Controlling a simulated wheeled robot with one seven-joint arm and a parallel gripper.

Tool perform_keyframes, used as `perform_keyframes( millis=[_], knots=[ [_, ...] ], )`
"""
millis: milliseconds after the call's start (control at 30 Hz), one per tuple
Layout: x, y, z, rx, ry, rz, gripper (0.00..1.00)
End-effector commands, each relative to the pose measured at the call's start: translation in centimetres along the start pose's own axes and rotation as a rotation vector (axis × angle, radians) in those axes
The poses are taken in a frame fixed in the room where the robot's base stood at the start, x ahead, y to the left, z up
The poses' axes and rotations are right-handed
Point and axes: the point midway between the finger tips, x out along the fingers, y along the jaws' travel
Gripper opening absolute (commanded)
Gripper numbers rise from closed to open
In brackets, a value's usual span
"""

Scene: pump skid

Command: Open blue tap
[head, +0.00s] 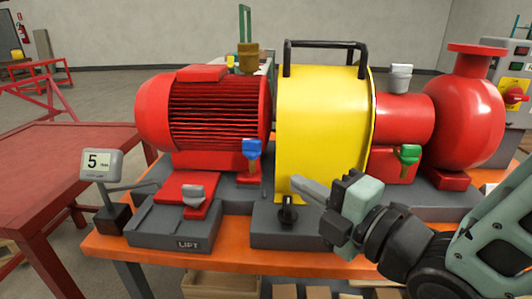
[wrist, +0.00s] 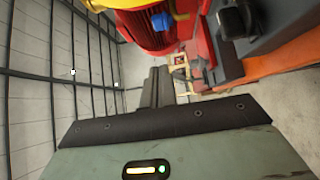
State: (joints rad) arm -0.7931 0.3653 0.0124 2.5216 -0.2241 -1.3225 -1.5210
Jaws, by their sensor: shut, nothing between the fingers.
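The blue tap (head: 252,150) stands upright in front of the red motor, just left of the yellow guard, above a small brass-coloured stem. In the wrist view a small blue patch (wrist: 161,22), likely the same tap, shows at the top against the red motor. My gripper (head: 298,188) is shut and empty, in front of the yellow guard. Its fingers point left, to the right of the blue tap and lower, apart from it. The shut fingers (wrist: 155,86) also show in the wrist view.
A black knob (head: 288,212) sits just below my fingers on a grey block. The yellow guard (head: 325,125) stands behind my gripper. A gauge (head: 102,165) reads 5.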

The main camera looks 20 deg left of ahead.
Motion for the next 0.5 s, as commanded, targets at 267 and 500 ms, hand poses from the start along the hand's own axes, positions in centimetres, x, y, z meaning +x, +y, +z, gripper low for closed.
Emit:
perform_keyframes(
  millis=[267,500],
  knots=[
    [2.8,0.1,0.0,0.002,0.000,-0.001,0.00],
    [7.8,0.1,-0.1,0.002,0.001,-0.001,0.00]
  ],
)
